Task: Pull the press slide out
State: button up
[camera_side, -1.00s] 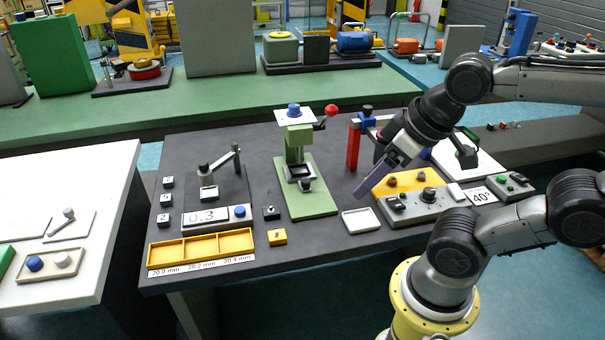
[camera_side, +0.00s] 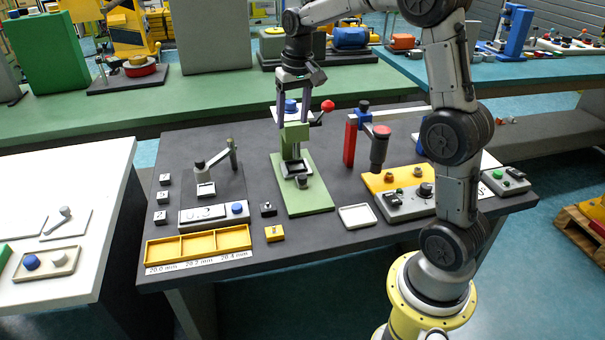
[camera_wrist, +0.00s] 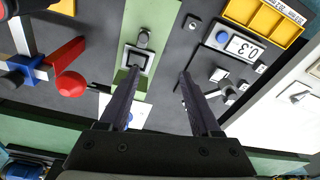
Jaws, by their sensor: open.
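The press (camera_side: 293,138) is a green column on a light green base plate (camera_side: 310,199) in the middle of the dark table. In the wrist view the slide (camera_wrist: 138,60) and knob (camera_wrist: 143,39) lie beyond the left finger's tip. My gripper (camera_side: 291,118) points down over the press head, fingers apart and empty, well above the slide. The fingers also show in the wrist view (camera_wrist: 160,76).
The press lever's red ball (camera_side: 328,105) sticks out right of the press head, close to my fingers. A red post (camera_side: 351,144) with a blue-jointed arm stands further right. A white tray (camera_side: 357,217) lies right of the base plate. The table directly before the plate is clear.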

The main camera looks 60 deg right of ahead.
jog(key=m+g, duration=0.1)
send_over(303, 177)
notch_tip(303, 177, down, 7)
jog(key=shift+y, duration=0.3)
notch_tip(303, 177, down, 13)
jog(key=shift+w+f, duration=0.1)
jog(key=shift+f, duration=0.1)
grip_shut()
jog(key=shift+r, duration=0.1)
dwell(1.0)
